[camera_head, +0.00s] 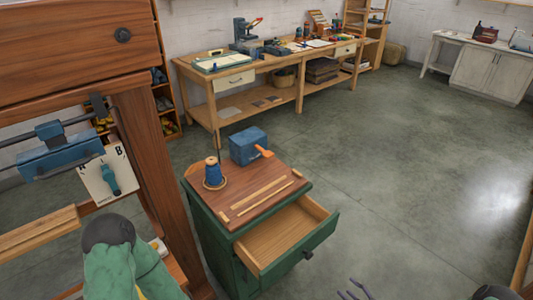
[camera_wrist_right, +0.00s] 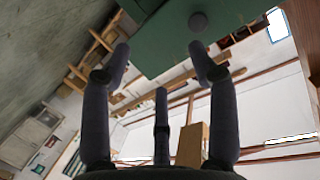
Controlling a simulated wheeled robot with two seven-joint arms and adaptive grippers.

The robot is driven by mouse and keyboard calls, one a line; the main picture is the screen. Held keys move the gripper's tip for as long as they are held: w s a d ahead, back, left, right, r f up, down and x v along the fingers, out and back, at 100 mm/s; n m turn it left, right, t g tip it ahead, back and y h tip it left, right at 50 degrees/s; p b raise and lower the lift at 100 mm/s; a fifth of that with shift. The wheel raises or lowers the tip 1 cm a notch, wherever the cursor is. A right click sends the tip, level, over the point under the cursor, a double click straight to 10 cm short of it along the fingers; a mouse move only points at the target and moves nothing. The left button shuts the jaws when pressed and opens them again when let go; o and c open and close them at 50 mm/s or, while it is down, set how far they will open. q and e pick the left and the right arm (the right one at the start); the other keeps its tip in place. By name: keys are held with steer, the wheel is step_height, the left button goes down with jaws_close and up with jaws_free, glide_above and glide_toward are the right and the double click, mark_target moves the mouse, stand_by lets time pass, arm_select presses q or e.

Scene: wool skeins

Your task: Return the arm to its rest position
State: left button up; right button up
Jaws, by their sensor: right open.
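My right gripper (camera_head: 355,290) shows only as a few dark fingertips at the bottom edge of the head view, in front of the green cabinet. In the right wrist view its dark fingers (camera_wrist_right: 160,62) are spread apart with nothing between them. Beyond them is a green panel (camera_wrist_right: 185,38) with a round knob. My left gripper is not in the head view. The green cabinet (camera_head: 215,235) has a wooden top, and its drawer (camera_head: 290,235) is pulled out and looks empty.
On the cabinet top are a blue spool (camera_head: 213,173), a blue box with an orange handle (camera_head: 248,146) and thin wooden strips. A wooden frame (camera_head: 150,170) stands close at the left. A workbench (camera_head: 240,110) is behind. Floor to the right (camera_head: 420,180) is clear.

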steer(key=w+a+f+m+g+h, duration=0.2)
steer(key=a+f+m+g, duration=0.1)
steer(key=a, duration=0.5)
steer(key=s+a+m+g+h, duration=0.1)
steer(key=s+a+m+g, duration=0.2)
steer(key=s+a+g, duration=0.7)
steer(key=s+a, duration=0.4)
steer(key=s, duration=0.3)
steer(key=shift+s+h+p, duration=0.3)
steer(key=shift+s+h, duration=0.1)
steer(key=shift+f, duration=0.1)
